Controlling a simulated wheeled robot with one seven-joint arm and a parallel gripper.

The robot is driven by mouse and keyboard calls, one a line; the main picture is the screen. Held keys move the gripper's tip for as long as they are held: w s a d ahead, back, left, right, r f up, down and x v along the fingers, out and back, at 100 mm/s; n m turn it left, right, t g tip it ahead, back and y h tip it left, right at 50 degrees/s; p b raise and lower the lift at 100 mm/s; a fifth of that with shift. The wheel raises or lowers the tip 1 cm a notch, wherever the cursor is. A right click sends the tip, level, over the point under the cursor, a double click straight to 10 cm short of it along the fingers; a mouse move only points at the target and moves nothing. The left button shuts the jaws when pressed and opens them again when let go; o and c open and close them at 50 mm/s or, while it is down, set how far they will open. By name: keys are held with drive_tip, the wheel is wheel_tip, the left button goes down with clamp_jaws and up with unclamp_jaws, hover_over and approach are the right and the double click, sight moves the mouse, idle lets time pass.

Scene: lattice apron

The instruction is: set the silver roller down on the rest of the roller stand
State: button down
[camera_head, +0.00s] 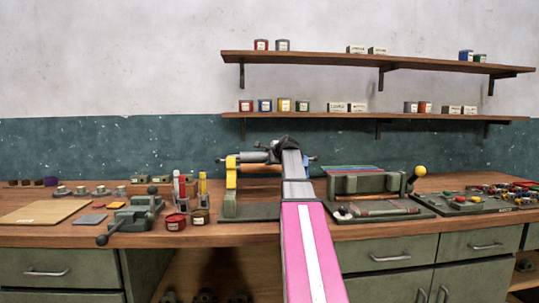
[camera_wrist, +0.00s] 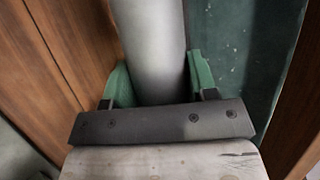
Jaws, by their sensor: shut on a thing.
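The silver roller (camera_head: 254,157) lies level across the top of the roller stand, seen behind my arm in the head view. In the wrist view the roller (camera_wrist: 152,45) runs between the two green fingers of my gripper (camera_wrist: 160,84), which is shut on it. The roller stand has a green base (camera_head: 250,212) and a yellow-topped upright (camera_head: 231,165) on its left. My arm hides the stand's right part and much of its rest. I cannot tell whether the roller touches the rest. In the head view my gripper is mostly hidden by my arm.
A green press-like device with a yellow-knobbed lever (camera_head: 420,171) stands right of the stand. A rack of brushes (camera_head: 190,188), two tins (camera_head: 176,222) and a vise (camera_head: 137,212) are to the left. Shelves with small tins (camera_head: 375,61) hang above.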

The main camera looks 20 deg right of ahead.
wheel_tip(320, 180, down, 9)
drive_tip(key=shift+r, duration=0.15)
idle(0.9)
drive_tip(key=shift+c, duration=1.7)
unclamp_jaws()
drive_tip(key=shift+s, duration=0.15)
drive_tip(key=v, duration=1)
drive_tip(key=shift+s, duration=0.3)
drive_tip(key=shift+r, duration=0.1)
